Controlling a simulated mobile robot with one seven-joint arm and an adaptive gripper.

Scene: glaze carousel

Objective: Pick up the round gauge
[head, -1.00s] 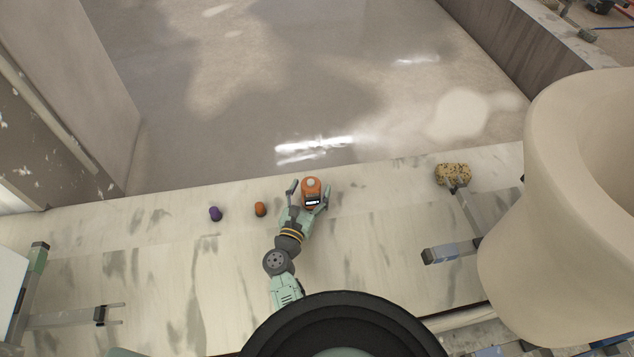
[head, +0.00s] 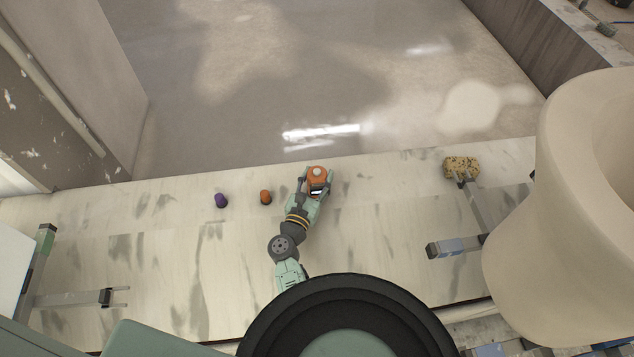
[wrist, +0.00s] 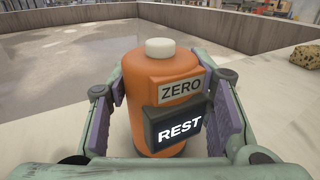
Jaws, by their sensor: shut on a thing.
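The round gauge (head: 317,175) is an orange upright cylinder with a pale cap on top. In the wrist view the gauge (wrist: 152,72) carries a tan plate reading "ZERO" and a dark display reading "REST". My gripper (head: 317,184) has its two fingers on either side of the gauge. In the wrist view my gripper (wrist: 162,112) is shut on it, with the purple finger pads against its left and right sides. The gauge appears to stand on the pale board; its underside is hidden, so I cannot tell whether it touches.
A small purple object (head: 221,200) and a small orange one (head: 265,197) stand on the board (head: 150,265) left of my gripper. A speckled yellow sponge-like block (head: 461,167) lies to the right. A large cream vessel (head: 570,200) fills the right side.

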